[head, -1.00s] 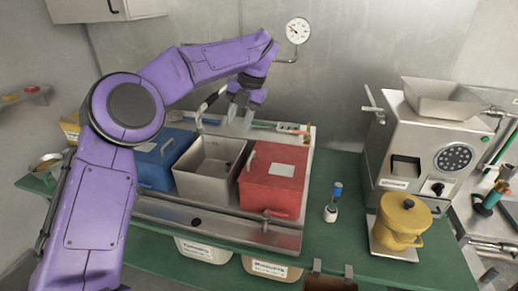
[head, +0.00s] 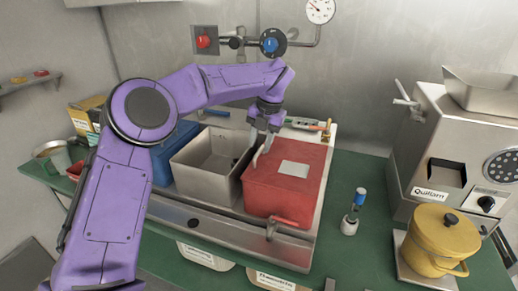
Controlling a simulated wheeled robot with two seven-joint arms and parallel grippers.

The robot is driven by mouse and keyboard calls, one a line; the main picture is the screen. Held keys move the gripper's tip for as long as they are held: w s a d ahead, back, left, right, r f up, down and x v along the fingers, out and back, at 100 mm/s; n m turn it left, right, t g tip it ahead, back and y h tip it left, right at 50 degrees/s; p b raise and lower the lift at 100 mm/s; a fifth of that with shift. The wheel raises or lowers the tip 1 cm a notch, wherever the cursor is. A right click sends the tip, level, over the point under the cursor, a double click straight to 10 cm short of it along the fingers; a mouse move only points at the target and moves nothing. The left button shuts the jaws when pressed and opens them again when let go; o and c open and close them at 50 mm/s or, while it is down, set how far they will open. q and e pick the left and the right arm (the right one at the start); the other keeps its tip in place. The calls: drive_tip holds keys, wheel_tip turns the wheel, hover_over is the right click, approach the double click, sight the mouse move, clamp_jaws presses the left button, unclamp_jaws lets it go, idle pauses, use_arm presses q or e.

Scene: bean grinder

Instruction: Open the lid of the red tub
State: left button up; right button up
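The red tub (head: 268,197) stands at the right end of the row of tubs on the metal tray. Its red lid, with a pale label (head: 293,169), lies flat and closed. My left gripper (head: 262,146) points down at the lid's left edge, beside the grey tub. A pale curved piece, which looks like the lid's handle (head: 257,160), shows just under the fingertips. The fingers look a little apart, but I cannot tell whether they have closed on the handle. My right gripper is out of view.
An open, empty-looking grey tub (head: 185,178) stands left of the red one, then a blue tub (head: 162,165) partly behind my arm. To the right are a small bottle (head: 349,225), a yellow pot (head: 440,240) and a steel grinder (head: 425,150). Green counter lies clear between.

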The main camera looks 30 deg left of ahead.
use_arm(q)
drive_tip(key=shift+a+f, duration=0.25)
drive_tip(key=shift+f, duration=1)
drive_tip(key=shift+s, duration=0.1)
clamp_jaws()
drive_tip(key=shift+r, duration=0.15)
